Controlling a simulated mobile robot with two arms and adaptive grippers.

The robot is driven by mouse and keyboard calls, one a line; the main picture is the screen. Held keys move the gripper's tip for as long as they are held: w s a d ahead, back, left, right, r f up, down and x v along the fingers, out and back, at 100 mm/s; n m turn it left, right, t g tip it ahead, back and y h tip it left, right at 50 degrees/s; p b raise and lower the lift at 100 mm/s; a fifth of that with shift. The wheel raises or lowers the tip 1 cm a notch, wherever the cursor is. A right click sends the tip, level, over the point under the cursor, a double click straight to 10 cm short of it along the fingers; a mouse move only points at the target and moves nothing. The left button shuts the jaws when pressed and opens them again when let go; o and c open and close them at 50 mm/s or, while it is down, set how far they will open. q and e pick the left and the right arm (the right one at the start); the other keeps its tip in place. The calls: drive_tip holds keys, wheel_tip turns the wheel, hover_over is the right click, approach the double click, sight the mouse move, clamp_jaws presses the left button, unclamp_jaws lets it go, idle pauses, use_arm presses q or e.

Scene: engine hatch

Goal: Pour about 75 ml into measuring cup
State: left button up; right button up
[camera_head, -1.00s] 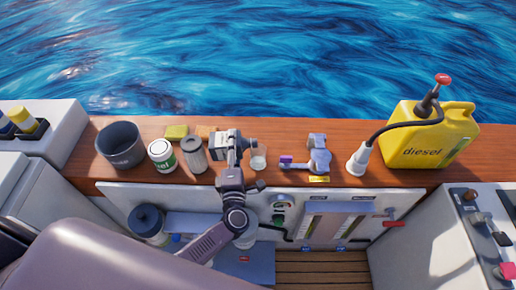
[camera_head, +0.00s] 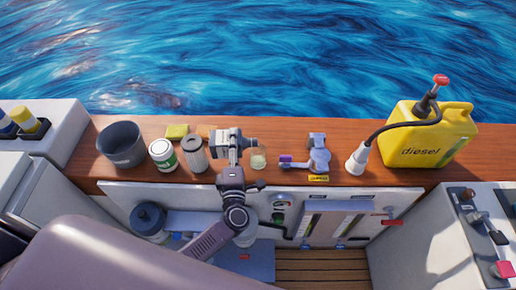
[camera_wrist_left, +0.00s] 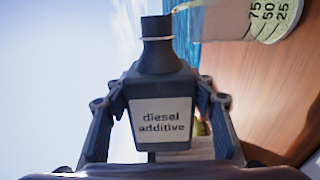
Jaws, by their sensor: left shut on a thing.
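My left gripper (camera_head: 233,143) is shut on a dark bottle (camera_head: 220,138) above the wooden counter. The bottle lies about level, its neck pointing right over the measuring cup. In the left wrist view the bottle (camera_wrist_left: 160,82) sits between the two fingers, and its white label reads "diesel additive". The clear measuring cup (camera_head: 258,161) stands upright just below and right of the bottle's mouth. It looks pale yellow inside. The left wrist view also shows the cup (camera_wrist_left: 248,18) with marks 75, 50 and 25; the liquid level is hard to read. My right gripper is not in view.
A grey filter (camera_head: 194,154), a white-and-green can (camera_head: 163,155) and a dark pot (camera_head: 121,146) stand left of the gripper. A grey device (camera_head: 318,156), a white nozzle (camera_head: 356,161) and a yellow diesel canister (camera_head: 428,134) stand right. Water lies beyond the counter.

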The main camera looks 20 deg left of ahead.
use_arm(q)
drive_tip(key=shift+r+m+p, duration=0.55)
drive_tip(key=shift+m+p, duration=0.25)
drive_tip(key=shift+p, duration=0.2)
idle(1.5)
wheel_tip(320, 180, down, 3)
drive_tip(key=n+b, duration=0.2)
drive_tip(key=b, duration=0.3)
drive_tip(key=shift+a+n, duration=0.1)
drive_tip(key=shift+n, duration=0.3)
drive_tip(key=shift+r+n+b, duration=0.2)
drive_tip(key=shift+n+b, duration=0.15)
drive_tip(key=shift+n, duration=0.15)
drive_tip(key=shift+r, duration=0.3)
drive_tip(key=shift+n, duration=0.6)
drive_tip(key=shift+r+n, duration=0.2)
drive_tip(key=shift+n, duration=0.3)
